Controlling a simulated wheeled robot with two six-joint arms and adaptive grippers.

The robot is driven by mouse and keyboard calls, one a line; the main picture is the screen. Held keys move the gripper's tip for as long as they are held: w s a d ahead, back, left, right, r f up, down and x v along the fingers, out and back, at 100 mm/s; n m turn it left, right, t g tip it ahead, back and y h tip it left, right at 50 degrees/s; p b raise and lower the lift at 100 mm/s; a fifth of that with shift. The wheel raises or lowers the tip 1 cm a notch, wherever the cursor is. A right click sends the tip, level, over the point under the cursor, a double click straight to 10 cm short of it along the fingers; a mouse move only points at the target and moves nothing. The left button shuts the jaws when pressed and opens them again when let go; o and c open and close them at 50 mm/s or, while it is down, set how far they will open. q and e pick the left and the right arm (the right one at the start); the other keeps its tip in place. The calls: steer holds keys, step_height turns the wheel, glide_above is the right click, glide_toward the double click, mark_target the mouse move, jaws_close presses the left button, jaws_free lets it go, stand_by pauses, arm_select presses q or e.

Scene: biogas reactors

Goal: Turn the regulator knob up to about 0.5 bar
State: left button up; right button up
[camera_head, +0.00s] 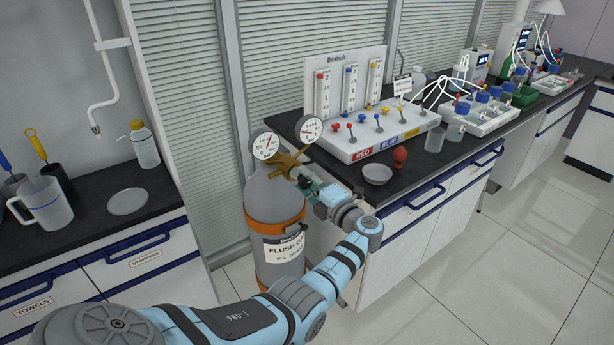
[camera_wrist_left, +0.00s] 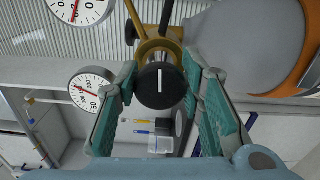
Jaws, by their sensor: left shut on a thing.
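The grey gas cylinder (camera_head: 259,200) with an orange band and a "FLUSH" label stands between the two benches. Its brass regulator (camera_head: 287,160) carries two round gauges, a left one (camera_head: 265,146) and a right one (camera_head: 309,130). In the left wrist view the black regulator knob (camera_wrist_left: 160,90) faces me, its white mark upright in the picture. My left gripper (camera_head: 303,178) is shut on the knob, with one teal finger on each side. One gauge (camera_wrist_left: 90,89) shows fully there, a second (camera_wrist_left: 79,8) is cut off; their needle readings are too small to tell surely. My right gripper is out of view.
The right bench holds a flowmeter panel (camera_head: 349,88) with coloured valves, a white dish (camera_head: 377,175), a red bulb (camera_head: 400,156) and a beaker (camera_head: 436,138). The left bench holds a jug (camera_head: 46,205) and a wash bottle (camera_head: 144,147). The floor at right is clear.

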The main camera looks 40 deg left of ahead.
arm_select(q)
steer(key=m+p, duration=0.2)
steer(key=m, duration=0.3)
steer(key=shift+f+m, duration=0.1)
steer(key=shift+m, duration=0.2)
steer(key=m, duration=0.2)
steer(key=m+p, duration=0.1)
steer(key=m, duration=0.2)
steer(key=shift+s+f, duration=0.15)
steer(key=shift+f, duration=0.05)
steer(key=o, duration=1.1)
steer(key=shift+r, duration=0.1)
steer(key=shift+o, duration=0.2)
steer(key=v, duration=1.2)
